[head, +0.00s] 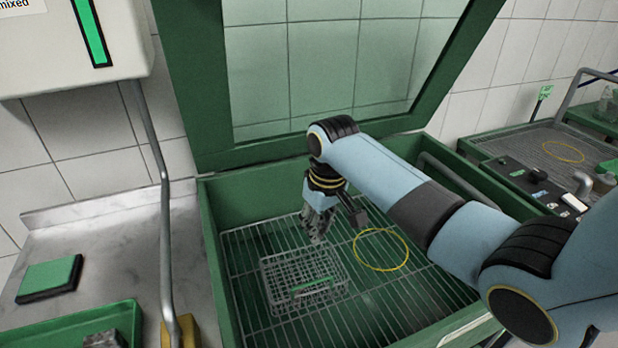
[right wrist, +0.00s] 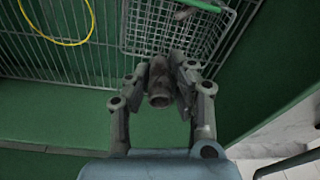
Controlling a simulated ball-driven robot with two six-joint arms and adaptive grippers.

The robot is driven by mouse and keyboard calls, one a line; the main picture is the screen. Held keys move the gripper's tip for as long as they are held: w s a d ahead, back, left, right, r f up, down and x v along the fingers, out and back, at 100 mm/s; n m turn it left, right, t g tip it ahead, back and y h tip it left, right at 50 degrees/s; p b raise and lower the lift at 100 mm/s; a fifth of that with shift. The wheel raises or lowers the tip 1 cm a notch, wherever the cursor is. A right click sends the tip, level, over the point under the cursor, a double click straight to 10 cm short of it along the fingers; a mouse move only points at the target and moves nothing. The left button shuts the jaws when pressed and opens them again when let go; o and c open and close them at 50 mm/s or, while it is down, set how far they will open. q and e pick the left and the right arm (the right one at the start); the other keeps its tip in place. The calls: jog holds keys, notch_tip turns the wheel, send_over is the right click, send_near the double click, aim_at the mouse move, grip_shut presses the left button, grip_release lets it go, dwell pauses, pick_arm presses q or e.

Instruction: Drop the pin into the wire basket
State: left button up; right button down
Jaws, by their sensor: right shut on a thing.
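My right gripper (head: 318,232) is above the rear edge of the wire basket (head: 283,272). In the right wrist view my right gripper (right wrist: 166,72) is shut on the pin (right wrist: 159,97), a short, grey-brown hollow cylinder with its open end toward the camera. In the head view the pin cannot be made out among the fingers. In the right wrist view the basket (right wrist: 150,28) lies just beyond the fingertips. My left gripper is out of view.
A yellow ring (head: 381,250) lies right of the basket on the wire rack (head: 385,310). The green cabinet (head: 214,250) has raised walls and an open, windowed lid (head: 320,75). A grey pipe (head: 165,220) stands left. A green pad (head: 48,278) lies on the left counter.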

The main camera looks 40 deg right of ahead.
pick_arm(q)
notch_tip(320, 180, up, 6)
jog(key=p, duration=0.4)
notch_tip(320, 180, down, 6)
jog(key=b, duration=0.6)
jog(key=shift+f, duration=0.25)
pick_arm(e)
jog(key=f, duration=0.1)
jog(key=w+f, duration=0.1)
jog(key=a+f, duration=0.1)
jog(key=f, duration=0.1)
jog(key=shift+w, duration=0.25)
jog(key=c, duration=1.1)
grip_release()
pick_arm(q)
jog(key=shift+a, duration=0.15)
pick_arm(e)
jog(key=r, duration=0.4)
jog(key=s+r, duration=0.1)
jog(key=r, duration=0.6)
jog(key=shift+s+r, duration=0.25)
jog(key=shift+r, duration=0.15)
